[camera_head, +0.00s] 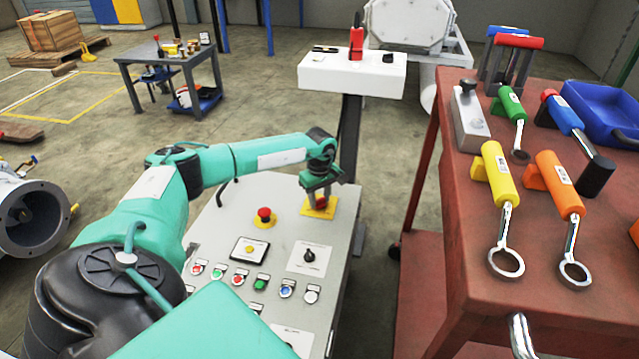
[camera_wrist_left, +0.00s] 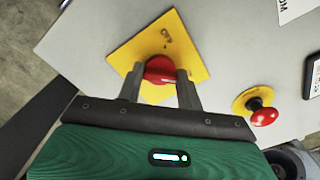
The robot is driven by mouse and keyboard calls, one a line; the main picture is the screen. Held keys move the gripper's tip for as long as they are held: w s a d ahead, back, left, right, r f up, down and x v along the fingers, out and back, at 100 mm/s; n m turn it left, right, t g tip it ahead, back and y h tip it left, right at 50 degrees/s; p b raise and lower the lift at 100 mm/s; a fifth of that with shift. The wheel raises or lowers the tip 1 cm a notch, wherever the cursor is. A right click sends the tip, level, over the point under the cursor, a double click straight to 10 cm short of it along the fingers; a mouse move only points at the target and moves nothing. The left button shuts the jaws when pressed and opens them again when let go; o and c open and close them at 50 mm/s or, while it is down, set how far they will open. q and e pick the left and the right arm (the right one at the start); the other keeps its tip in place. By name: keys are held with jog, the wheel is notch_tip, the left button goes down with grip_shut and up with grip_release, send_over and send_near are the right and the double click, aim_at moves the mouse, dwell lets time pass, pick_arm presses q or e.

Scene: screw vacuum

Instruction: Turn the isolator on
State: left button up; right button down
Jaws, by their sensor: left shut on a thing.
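The isolator is a red rotary knob on a yellow plate (camera_head: 319,208) at the far right corner of the grey control panel. In the left wrist view the red knob (camera_wrist_left: 159,70) sits on the yellow plate (camera_wrist_left: 190,42), with "OFF" lettering near the plate's upper corner. My left gripper (camera_head: 320,194) reaches down over the plate from above. In the left wrist view its two fingers (camera_wrist_left: 159,80) stand on either side of the knob, shut on it. The fingers hide part of the knob. My right gripper is not in view.
A red emergency button (camera_head: 264,214) stands on the panel (camera_head: 230,225) near the isolator, with several coloured buttons and a black selector (camera_head: 309,256) nearer. A red table (camera_head: 465,220) with wrenches stands at the right. A white stand (camera_head: 352,76) is behind the panel.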

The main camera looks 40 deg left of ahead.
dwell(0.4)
pick_arm(q)
jog(key=o, duration=1)
jog(key=shift+r, duration=0.1)
